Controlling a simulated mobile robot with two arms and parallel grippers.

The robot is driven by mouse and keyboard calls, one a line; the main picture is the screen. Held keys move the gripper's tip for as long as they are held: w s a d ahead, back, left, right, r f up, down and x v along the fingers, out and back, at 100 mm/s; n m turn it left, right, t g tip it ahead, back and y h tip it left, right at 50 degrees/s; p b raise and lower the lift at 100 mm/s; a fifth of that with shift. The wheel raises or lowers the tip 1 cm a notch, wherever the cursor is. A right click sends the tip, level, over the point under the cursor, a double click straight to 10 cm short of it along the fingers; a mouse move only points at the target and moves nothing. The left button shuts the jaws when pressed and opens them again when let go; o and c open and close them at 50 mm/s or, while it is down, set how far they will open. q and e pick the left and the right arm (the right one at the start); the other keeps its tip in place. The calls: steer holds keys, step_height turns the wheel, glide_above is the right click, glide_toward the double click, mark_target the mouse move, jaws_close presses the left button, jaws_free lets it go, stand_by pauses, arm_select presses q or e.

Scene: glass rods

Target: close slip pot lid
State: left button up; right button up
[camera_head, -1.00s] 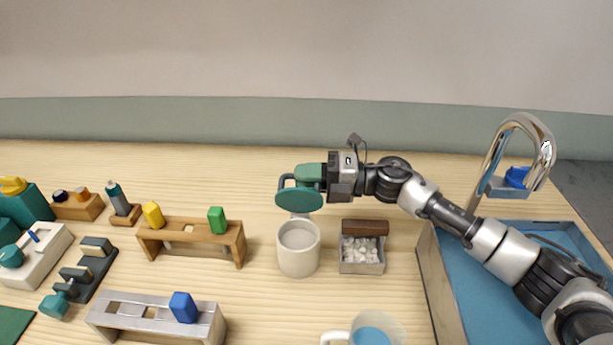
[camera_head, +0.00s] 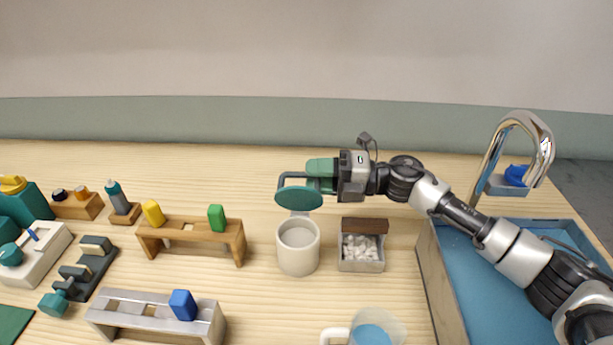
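The slip pot (camera_head: 298,258) is a pale cylinder standing on the wooden table, its mouth uncovered. Its round teal lid (camera_head: 299,198) is raised above the back of the rim on a pale hinge piece and tilted open. My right gripper (camera_head: 318,172), with green fingers, is just behind and to the right of the lid, level with its upper edge. A dark bar shows between the lid's left edge and the fingers. I cannot tell whether the fingers touch the lid or how far apart they are. My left gripper is not in view.
A mug (camera_head: 372,330) stands in front. A blue basin (camera_head: 480,280) with a chrome faucet (camera_head: 497,150) is at right.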

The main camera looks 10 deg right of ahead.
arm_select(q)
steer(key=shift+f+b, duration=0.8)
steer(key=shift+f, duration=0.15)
arm_select(e)
steer(key=s+d, duration=0.1)
steer(key=d, duration=0.7)
steer(key=shift+s+d, duration=0.25)
steer(key=shift+s, duration=0.1)
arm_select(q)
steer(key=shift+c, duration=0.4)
